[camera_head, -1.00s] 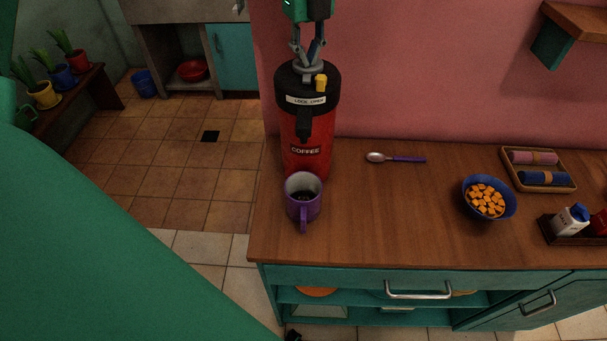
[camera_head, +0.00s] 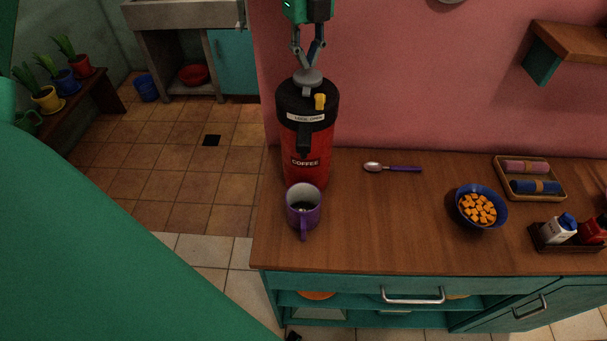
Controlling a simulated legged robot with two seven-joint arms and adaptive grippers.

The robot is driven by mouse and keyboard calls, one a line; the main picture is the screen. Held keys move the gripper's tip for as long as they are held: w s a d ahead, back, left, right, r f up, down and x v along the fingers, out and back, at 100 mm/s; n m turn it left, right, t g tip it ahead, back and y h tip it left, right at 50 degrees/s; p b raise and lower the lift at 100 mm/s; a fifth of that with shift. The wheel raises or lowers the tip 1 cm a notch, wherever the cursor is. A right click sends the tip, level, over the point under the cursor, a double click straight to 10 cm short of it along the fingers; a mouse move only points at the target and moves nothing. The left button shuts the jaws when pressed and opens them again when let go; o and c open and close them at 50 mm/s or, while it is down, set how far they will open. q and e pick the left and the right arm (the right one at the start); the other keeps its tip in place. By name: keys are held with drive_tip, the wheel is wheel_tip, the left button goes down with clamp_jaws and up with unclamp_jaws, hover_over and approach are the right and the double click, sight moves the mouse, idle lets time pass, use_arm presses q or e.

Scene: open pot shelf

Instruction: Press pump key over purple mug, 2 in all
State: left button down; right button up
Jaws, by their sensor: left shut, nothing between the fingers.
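The red and black coffee dispenser (camera_head: 307,148) stands upright at the counter's left end, marked COFFEE, with a yellow tab and a LOCK OPEN label near its lid. Its grey round pump key (camera_head: 308,77) stands above the black lid. The purple mug (camera_head: 303,213) stands upright in front of the dispenser, below the black spout, with something dark inside. My left gripper (camera_head: 308,65) points down right over the pump key, shut and empty. Its fingertips are at the key; I cannot tell whether they touch it. My right gripper is not in view.
A spoon with a purple handle (camera_head: 393,168), a blue bowl of orange cubes (camera_head: 481,207), a tray of rolled cloths (camera_head: 530,178) and a dark caddy (camera_head: 567,243) lie to the right on the wooden counter (camera_head: 380,235). A pink wall stands behind it.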

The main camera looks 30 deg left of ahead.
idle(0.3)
use_arm(q)
wheel_tip(320, 180, up, 6)
idle(0.7)
idle(0.4)
